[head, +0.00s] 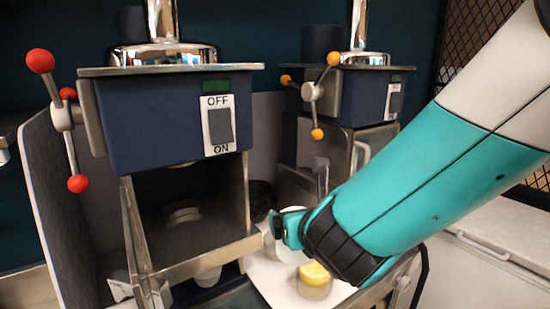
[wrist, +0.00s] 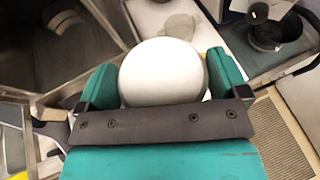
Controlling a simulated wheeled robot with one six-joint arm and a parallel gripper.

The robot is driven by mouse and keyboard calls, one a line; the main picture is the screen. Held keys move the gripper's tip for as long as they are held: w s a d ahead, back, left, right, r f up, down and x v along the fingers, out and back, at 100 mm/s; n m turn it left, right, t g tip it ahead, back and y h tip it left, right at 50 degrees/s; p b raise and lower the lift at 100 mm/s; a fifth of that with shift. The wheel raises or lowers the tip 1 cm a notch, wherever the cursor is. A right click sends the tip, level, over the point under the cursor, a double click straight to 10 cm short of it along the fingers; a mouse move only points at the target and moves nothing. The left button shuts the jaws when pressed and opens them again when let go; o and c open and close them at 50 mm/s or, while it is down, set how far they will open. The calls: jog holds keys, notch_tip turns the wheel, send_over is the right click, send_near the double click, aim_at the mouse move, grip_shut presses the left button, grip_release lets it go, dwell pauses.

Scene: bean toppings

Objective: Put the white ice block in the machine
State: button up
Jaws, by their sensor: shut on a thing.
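The white ice block (wrist: 163,70) is a round white piece between the two teal fingers of my gripper (wrist: 163,84) in the wrist view. The fingers are shut on it from both sides. In the head view my gripper (head: 279,228) is at the lower middle, right of the near machine, and the block (head: 292,222) is partly hidden behind it. The near ice machine (head: 165,125) is dark blue with an OFF/ON switch (head: 219,125) and red-tipped handles. Its chamber (head: 185,210) below is open at the front, with a pale round part inside.
A second blue machine (head: 350,95) with yellow-tipped handles stands to the right, with a metal door (head: 362,160) below. A cup with a yellow top (head: 314,280) stands on the white surface below my gripper. A white lidded box (head: 490,260) is at the lower right.

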jog(key=s+d+f+m+g+h, duration=0.1)
jog(key=d+f+m+g+h, duration=0.1)
jog(key=d+f+m+h, duration=0.8)
jog(key=s+d+f+m+g+h, duration=0.2)
jog(key=d+f+m+g+h, duration=0.15)
jog(key=d+f, duration=1.1)
notch_tip(320, 180, down, 14)
jog(key=t+b, duration=0.1)
jog(key=b, duration=1.4)
jog(key=shift+d+r, duration=0.2)
jog(key=shift+d, duration=0.05)
